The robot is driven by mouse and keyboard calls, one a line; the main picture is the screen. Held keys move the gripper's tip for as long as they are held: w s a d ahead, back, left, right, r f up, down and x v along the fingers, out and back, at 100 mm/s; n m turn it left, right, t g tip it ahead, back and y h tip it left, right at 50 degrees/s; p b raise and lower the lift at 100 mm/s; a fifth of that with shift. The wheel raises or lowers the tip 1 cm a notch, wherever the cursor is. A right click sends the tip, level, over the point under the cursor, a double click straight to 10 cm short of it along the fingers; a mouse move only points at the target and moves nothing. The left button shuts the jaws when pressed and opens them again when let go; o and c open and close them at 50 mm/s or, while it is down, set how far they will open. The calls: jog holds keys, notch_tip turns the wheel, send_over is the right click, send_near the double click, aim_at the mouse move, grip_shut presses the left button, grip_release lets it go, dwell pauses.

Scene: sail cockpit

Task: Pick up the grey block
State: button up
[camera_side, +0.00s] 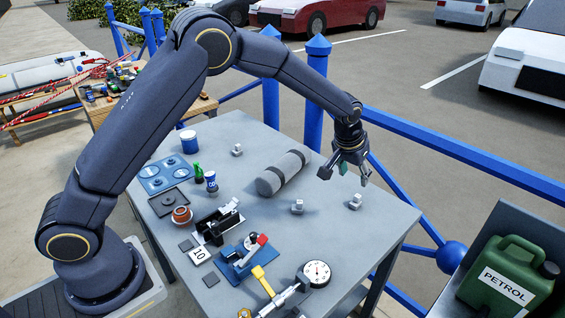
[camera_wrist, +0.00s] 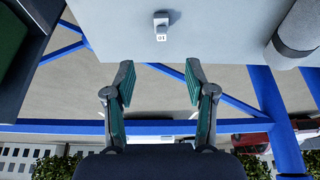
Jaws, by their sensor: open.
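My gripper (camera_side: 344,176) is open and empty, held above the right part of the grey table near its far edge. In the wrist view my gripper (camera_wrist: 158,82) has its green-padded fingers spread, with no object between them. Small light grey blocks with raised tops stand on the table: one (camera_side: 355,202) below my gripper, one (camera_side: 298,206) left of it, and one (camera_side: 237,150) farther back. The wrist view shows one such block (camera_wrist: 161,26) with a dark mark, beyond the fingertips and apart from them. I cannot tell which one the task means.
A grey roll (camera_side: 284,173) with dark bands lies left of my gripper. A dial gauge (camera_side: 317,273), a blue vise-like fixture (camera_side: 240,262) and a blue tray (camera_side: 168,175) occupy the front and left. Blue railing (camera_side: 455,150) runs behind the table. Bare tabletop surrounds the nearest block.

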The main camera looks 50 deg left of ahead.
aim_at(357, 197)
jog(key=x, duration=1.3)
jog(key=shift+w+a+f, duration=0.1)
jog(key=shift+w+f, duration=0.05)
jog(key=shift+w, duration=0.1)
grip_shut()
